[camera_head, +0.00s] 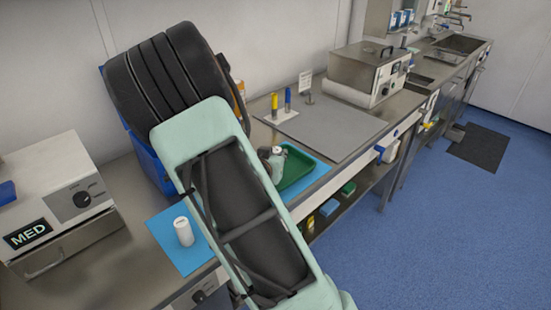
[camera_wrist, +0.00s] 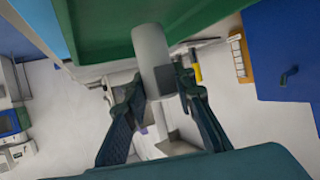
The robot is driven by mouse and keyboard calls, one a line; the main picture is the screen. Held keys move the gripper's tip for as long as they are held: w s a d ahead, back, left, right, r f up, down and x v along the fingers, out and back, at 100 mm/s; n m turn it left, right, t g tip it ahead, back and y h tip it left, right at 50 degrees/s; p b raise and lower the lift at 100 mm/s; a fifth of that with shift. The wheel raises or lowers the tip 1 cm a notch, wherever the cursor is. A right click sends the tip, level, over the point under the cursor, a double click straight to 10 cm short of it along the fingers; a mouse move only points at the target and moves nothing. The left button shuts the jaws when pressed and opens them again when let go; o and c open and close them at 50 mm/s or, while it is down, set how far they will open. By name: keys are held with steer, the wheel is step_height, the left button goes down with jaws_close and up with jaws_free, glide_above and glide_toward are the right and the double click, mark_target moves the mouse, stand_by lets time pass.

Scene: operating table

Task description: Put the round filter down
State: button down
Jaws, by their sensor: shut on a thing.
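My gripper (camera_wrist: 159,82) is shut on a pale grey cylinder, the round filter (camera_wrist: 152,50), with one finger on each side of it. In the wrist view a green tray (camera_wrist: 95,22) fills the top behind the filter's end. In the head view my gripper (camera_head: 272,160) is at the left side of the green tray (camera_head: 303,170), partly hidden by my arm. I cannot tell whether the filter touches the tray.
A white canister (camera_head: 184,234) stands upright on a blue mat (camera_head: 168,247) left of my arm. A holder with yellow and blue tubes (camera_head: 281,116), a MED box (camera_head: 60,205) and a metal unit (camera_head: 368,72) stand around.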

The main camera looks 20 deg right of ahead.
steer(key=shift+f, duration=0.65)
steer(key=shift+f, duration=0.15)
steer(key=c, duration=1.6)
jaws_free()
steer(key=shift+r, duration=0.2)
steer(key=p+v, duration=0.1)
steer(key=v, duration=1.1)
